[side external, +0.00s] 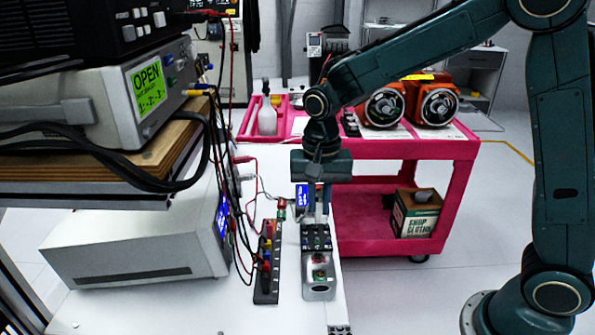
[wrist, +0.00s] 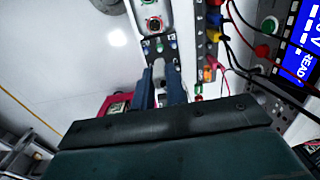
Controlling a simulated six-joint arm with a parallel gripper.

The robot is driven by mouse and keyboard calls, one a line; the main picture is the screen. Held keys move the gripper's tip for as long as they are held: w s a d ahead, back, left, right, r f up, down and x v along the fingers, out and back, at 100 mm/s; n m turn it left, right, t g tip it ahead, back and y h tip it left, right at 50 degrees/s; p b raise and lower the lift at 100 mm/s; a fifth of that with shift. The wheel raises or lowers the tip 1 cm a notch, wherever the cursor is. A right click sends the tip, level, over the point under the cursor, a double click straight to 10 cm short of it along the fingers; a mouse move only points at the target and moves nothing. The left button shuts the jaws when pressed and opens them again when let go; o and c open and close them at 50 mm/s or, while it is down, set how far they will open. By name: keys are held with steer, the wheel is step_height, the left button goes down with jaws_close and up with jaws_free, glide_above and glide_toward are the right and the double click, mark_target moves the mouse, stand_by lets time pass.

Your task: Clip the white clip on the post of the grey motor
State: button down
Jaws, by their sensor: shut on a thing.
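My gripper (side external: 318,212) points straight down over the bench, its fingertips just behind a black block with coloured terminals. In the wrist view its two blue-grey fingers (wrist: 160,82) are closed on a small pale piece (wrist: 159,70), which looks like the white clip; its shape is mostly hidden by the fingers.
The black terminal block (side external: 316,238) sits between gripper and grey unit. A black strip with coloured sockets (side external: 267,262) and hanging cables stands to the left, beside a white instrument (side external: 140,245). A small blue display (side external: 301,196) is close by the fingers. A red cart (side external: 400,150) stands behind.

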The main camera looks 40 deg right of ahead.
mark_target(318, 216)
steer(key=shift+f, duration=2.85)
steer(key=shift+f, duration=0.25)
steer(key=c, duration=1.3)
jaws_free()
steer(key=shift+c, duration=0.2)
steer(key=shift+r, duration=0.15)
steer(key=shift+r, duration=3.3)
steer(key=shift+r, duration=0.1)
